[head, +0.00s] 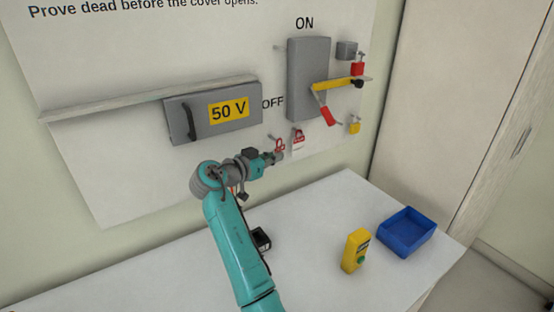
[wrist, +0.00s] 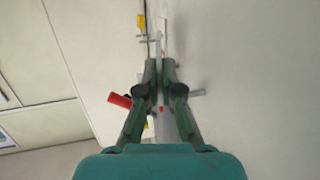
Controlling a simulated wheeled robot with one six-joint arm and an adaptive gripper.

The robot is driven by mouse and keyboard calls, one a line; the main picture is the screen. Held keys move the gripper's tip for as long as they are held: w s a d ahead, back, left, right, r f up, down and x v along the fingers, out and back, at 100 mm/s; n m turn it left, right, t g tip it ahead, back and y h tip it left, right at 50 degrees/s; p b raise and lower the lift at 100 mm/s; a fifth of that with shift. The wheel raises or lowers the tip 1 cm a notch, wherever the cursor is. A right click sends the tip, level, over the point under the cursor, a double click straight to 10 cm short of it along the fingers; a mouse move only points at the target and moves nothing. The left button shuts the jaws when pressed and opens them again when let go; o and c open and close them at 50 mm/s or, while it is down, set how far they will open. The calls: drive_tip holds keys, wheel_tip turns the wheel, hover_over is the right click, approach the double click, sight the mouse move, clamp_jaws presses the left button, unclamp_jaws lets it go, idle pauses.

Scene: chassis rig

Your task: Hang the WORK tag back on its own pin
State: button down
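My gripper (head: 277,157) is in front of the board, just below the OFF end of the switch box; the wrist view shows its fingertips (wrist: 160,68) nearly together. A small red-topped tag (head: 280,144) stands up at the fingertips, its lower part hidden by the gripper. I take it for the WORK tag, but its lettering is too small to read. A second white tag with a red top (head: 298,140) hangs just to its right. A short pin (head: 271,138) shows just left of the held tag. Whether the held tag touches a pin cannot be told.
A red padlock (head: 358,68) and a yellow padlock (head: 355,128) are at right. The 50 V cover (head: 185,122) is left. A yellow tester (head: 355,250) and blue bin (head: 408,231) stand on the table.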

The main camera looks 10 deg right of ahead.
drive_tip(key=shift+w+a+f, duration=0.1)
drive_tip(key=shift+w+a, duration=0.1)
drive_tip(key=shift+w, duration=0.45)
drive_tip(key=shift+w+a+f, duration=0.1)
drive_tip(key=shift+w+a, duration=0.1)
drive_tip(key=shift+w, duration=0.4)
drive_tip(key=c, duration=1.2)
unclamp_jaws()
drive_tip(key=shift+c, duration=0.2)
drive_tip(key=shift+a, duration=0.1)
